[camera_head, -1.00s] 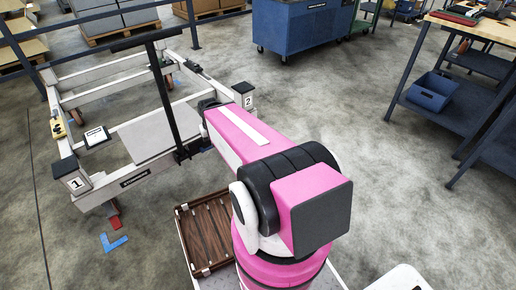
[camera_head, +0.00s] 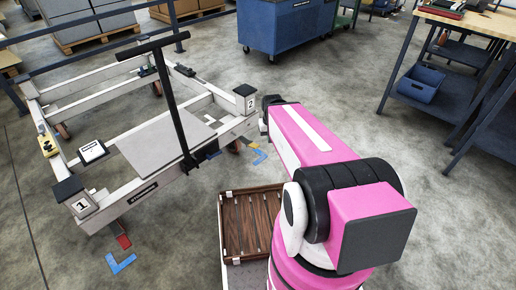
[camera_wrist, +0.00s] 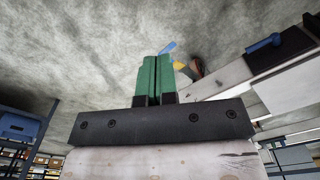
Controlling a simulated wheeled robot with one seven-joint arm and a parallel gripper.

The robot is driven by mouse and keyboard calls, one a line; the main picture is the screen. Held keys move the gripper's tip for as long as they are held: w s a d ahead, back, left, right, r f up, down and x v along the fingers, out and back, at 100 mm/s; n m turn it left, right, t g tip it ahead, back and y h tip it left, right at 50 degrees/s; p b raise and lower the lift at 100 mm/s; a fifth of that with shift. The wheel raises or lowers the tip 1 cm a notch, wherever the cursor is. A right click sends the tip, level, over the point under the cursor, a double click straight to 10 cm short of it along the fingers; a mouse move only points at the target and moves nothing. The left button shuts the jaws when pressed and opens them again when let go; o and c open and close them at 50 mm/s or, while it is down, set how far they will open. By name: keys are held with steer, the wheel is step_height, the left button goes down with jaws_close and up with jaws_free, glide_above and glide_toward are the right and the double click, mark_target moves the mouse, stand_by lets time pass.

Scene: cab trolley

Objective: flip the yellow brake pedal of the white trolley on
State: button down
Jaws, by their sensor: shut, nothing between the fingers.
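The white trolley (camera_head: 150,192) stands at the left in the head view, with corner posts marked 1 (camera_head: 80,204) and 2 (camera_head: 246,103). A small yellow piece, apparently the brake pedal (camera_head: 244,141), shows low under post 2. It also shows in the wrist view (camera_wrist: 179,66), just beyond and right of my fingertips, beside a brown wheel (camera_wrist: 196,68). My gripper (camera_wrist: 155,60) has green fingers pressed together, empty, and apart from the pedal as far as I can tell. In the head view my arm hides the fingers. The pedal's tilt is too small to read.
A red pedal (camera_head: 124,241) sits low near post 1. Blue floor marks (camera_head: 120,262) lie by the trolley's front corners. A black upright handle (camera_head: 172,100) rises from the trolley. A blue cabinet (camera_head: 287,26) stands behind and a workbench (camera_head: 465,85) at right. Open floor lies between.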

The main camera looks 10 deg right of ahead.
steer(key=w+f+n, duration=0.2)
steer(key=w+f, duration=0.4)
steer(key=w, duration=0.4)
steer(key=w+f+n+t, duration=0.1)
steer(key=w+f+n, duration=0.2)
steer(key=w+f, duration=0.3)
steer(key=w+f+n+y, duration=0.1)
steer(key=w+f, duration=0.6)
steer(key=w, duration=0.8)
steer(key=shift+w+a+n+t, duration=0.3)
steer(key=shift+w+a+n, duration=0.15)
steer(key=shift+n, duration=0.25)
glide_toward(255, 146)
steer(key=f, duration=0.1)
steer(key=w+f, duration=0.1)
steer(key=f, duration=0.3)
steer(key=shift+w+a, duration=0.35)
steer(key=shift+s+d+f, duration=0.15)
steer(key=shift+s+f, duration=0.05)
steer(key=shift+f, duration=0.65)
